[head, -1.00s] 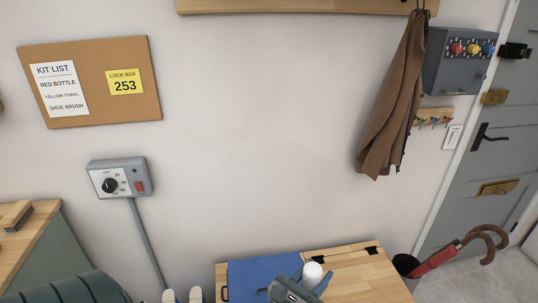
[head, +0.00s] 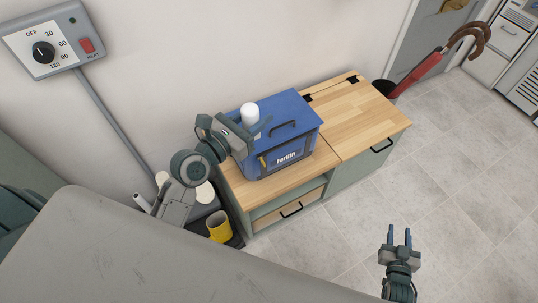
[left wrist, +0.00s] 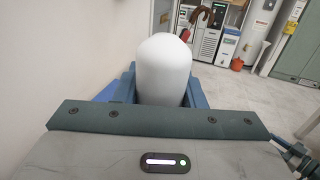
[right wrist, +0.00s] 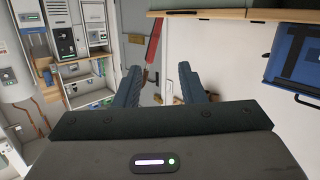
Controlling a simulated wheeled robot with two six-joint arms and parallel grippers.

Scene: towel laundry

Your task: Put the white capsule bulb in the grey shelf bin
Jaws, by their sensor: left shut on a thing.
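The white capsule bulb (head: 250,113) stands upright between the fingers of my left gripper (head: 254,127), above or at the lid of a blue box. In the left wrist view the white bulb (left wrist: 164,68) fills the space between the fingers, and my left gripper is shut on it. My right gripper (head: 398,238) is open and empty over the floor at the right. In the right wrist view its two fingers (right wrist: 160,84) stand apart. I cannot make out the grey shelf bin in these frames.
The blue box (head: 287,150) with a handle sits on a wooden-topped cabinet (head: 362,122). A yellow cup (head: 219,226) is low beside the cabinet. A large grey surface (head: 150,255) fills the lower left. The tiled floor at right is clear.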

